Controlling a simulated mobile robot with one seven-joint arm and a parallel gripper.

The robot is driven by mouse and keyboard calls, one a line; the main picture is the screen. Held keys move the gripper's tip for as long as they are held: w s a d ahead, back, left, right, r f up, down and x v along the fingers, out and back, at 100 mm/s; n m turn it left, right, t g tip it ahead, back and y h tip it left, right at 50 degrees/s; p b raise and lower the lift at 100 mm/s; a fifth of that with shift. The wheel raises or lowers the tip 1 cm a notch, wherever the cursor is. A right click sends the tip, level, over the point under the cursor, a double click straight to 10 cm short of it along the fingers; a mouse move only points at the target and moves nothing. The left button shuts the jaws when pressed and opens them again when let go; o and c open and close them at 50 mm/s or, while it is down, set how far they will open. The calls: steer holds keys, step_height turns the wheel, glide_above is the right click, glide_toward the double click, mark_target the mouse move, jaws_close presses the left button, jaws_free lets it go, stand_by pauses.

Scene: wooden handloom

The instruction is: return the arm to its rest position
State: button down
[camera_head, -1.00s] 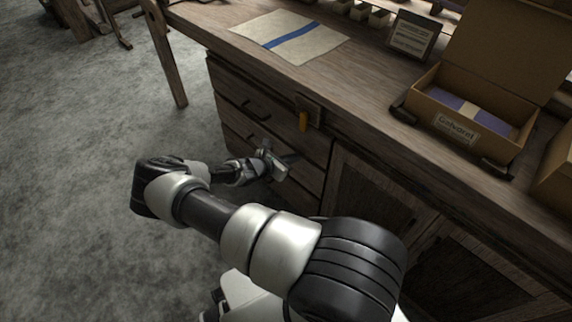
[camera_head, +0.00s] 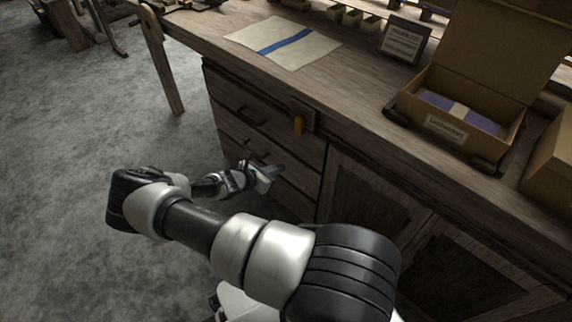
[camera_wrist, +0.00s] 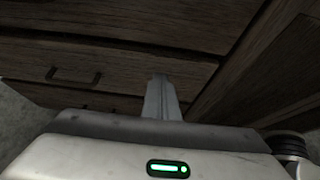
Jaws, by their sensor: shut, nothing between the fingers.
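My gripper (camera_head: 274,171) is in front of the wooden desk's drawers, below the desktop edge, with my arm bent out to the left of the desk. In the wrist view the gripper's fingers (camera_wrist: 162,98) are together and hold nothing. They point toward the dark drawer fronts (camera_wrist: 120,62). I cannot tell the exact gap between fingertips and wood.
The desk (camera_head: 340,95) carries a cloth with a blue stripe (camera_head: 285,42), a small sign (camera_head: 404,41) and an open cardboard box (camera_head: 470,130). Drawer handles (camera_head: 252,115) stick out.

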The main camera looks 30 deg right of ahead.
steer(key=p+v, duration=0.1)
steer(key=v, duration=0.6)
steer(key=s+a+r+m+g+y, duration=0.1)
steer(key=s+a+r+m+y, duration=0.3)
steer(key=r, duration=0.7)
steer(key=s+a+r+m+g+y, duration=0.1)
steer(key=r+m, duration=0.5)
steer(key=r, duration=0.4)
steer(key=s+a+r+m+g+y, duration=0.1)
steer(key=s+a+r+m+y, duration=0.15)
steer(key=r+m, duration=0.6)
steer(key=s+a+r+m+t+y, duration=0.2)
steer(key=s+r+t, duration=0.1)
steer(key=s+r, duration=0.6)
steer(key=s+a+r+m+t+y, duration=0.1)
steer(key=s+a+r+t+y, duration=0.1)
steer(key=s+r, duration=0.65)
step_height(320, 180, up, 24)
steer(key=w+p, duration=0.1)
steer(key=p, duration=2.1)
steer(key=shift+p, duration=0.35)
steer(key=shift+d+f, duration=0.1)
